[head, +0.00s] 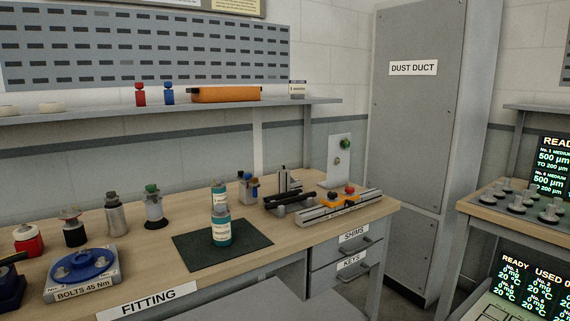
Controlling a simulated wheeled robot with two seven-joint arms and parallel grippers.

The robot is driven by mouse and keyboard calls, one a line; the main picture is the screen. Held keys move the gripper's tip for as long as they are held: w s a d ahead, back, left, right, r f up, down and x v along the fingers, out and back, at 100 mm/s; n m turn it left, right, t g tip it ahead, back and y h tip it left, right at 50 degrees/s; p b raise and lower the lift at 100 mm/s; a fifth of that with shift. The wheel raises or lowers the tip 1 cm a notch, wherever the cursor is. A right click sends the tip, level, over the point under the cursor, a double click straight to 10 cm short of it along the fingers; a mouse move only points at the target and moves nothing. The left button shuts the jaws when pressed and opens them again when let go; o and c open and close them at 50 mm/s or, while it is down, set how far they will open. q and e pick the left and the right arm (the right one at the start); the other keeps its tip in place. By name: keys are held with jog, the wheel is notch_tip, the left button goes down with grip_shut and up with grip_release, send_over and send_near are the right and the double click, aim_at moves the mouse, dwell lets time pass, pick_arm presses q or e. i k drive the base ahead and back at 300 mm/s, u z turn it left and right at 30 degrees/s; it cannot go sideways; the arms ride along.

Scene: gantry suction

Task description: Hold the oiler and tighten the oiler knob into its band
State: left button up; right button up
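No label marks the oiler, and I cannot tell for sure which thing it is. A small vessel with a clear-looking, dark-banded body and a green knob (152,188) on top stands upright on the bench, left of the dark mat. A grey metal canister (115,214), a dark-bodied vessel (74,232) and a red vessel (28,240) stand in a row to its left. An upright grey plate (339,160) at the back right carries a green knob and a smaller fitting. Neither of my grippers is in view.
Teal bottles (221,234) stand on and behind the dark mat (190,252). A blue flanged part in a grey tray (82,287) is at the front left. A rail fixture (325,207) and black tool lie to the right. A shelf (120,114) runs above.

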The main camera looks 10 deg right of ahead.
aim_at(219, 208)
jog(key=z, duration=0.15)
jog(key=i, duration=0.95)
jog(key=u, duration=0.35)
